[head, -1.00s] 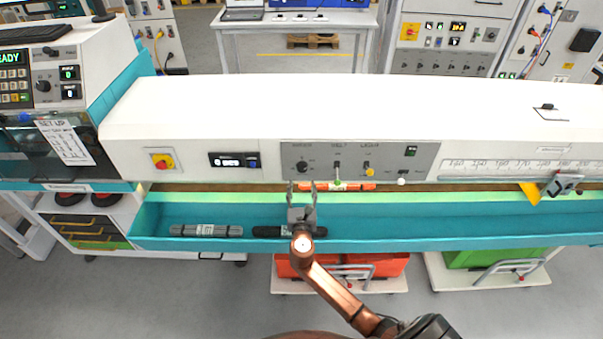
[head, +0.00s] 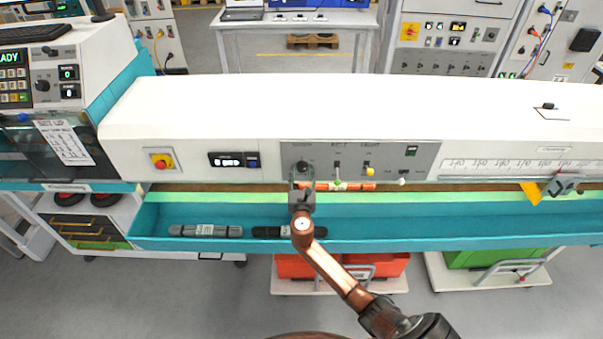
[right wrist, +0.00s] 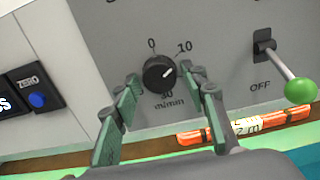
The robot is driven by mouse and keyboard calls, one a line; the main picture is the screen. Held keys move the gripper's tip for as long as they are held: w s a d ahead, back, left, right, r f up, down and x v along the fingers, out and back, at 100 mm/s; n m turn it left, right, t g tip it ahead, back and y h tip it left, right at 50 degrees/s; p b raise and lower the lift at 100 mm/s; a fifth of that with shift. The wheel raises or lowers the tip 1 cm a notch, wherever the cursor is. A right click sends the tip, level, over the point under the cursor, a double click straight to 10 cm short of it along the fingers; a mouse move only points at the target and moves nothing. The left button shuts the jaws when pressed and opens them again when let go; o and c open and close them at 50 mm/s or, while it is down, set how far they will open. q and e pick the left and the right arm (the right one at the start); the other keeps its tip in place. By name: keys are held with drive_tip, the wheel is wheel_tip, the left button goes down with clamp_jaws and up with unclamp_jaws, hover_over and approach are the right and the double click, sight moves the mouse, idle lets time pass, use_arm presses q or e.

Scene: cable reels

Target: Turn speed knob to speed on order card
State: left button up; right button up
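The black speed knob (head: 302,166) is on the grey control panel (head: 385,158). In the right wrist view the knob (right wrist: 159,72) has a white mark pointing up and right, roughly toward the printed 10; 0 and 30 are also printed around it. My right gripper (head: 302,184) is open at the panel. In the right wrist view its green-padded fingers (right wrist: 162,77) stand on either side of the knob's lower part; contact cannot be told. A white handwritten card (head: 64,141) hangs on the left machine; its small lines are unreadable. My left gripper is not in view.
A green-tipped toggle lever (right wrist: 300,90) is right of the knob. An orange bundle (head: 345,186) lies below the panel. The teal trough (head: 450,228) holds a grey bundle (head: 206,231) and a black bundle (head: 275,232). A red-and-yellow stop button (head: 162,161) is left.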

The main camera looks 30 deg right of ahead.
drive_tip(key=c, duration=0.9)
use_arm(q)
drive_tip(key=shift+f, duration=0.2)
use_arm(e)
drive_tip(key=shift+f+m, duration=0.1)
drive_tip(key=shift+m, duration=0.3)
drive_tip(key=m+b, duration=0.2)
drive_tip(key=m, duration=0.1)
drive_tip(key=shift+f+m, duration=0.1)
drive_tip(key=shift+m, duration=0.3)
drive_tip(key=m+b, duration=0.3)
drive_tip(key=m, duration=0.3)
drive_tip(key=shift+a, duration=0.15)
drive_tip(key=m+b, duration=0.2)
drive_tip(key=m, duration=0.2)
drive_tip(key=m+b, duration=0.1)
drive_tip(key=m, duration=0.2)
drive_tip(key=shift+m+b, duration=0.3)
drive_tip(key=shift+b, duration=0.05)
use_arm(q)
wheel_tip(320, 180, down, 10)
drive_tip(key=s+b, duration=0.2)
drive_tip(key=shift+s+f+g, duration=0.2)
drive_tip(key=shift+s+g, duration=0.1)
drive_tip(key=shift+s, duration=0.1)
use_arm(e)
drive_tip(key=m, duration=0.5)
drive_tip(key=shift+m, duration=0.3)
drive_tip(key=shift+r, duration=0.2)
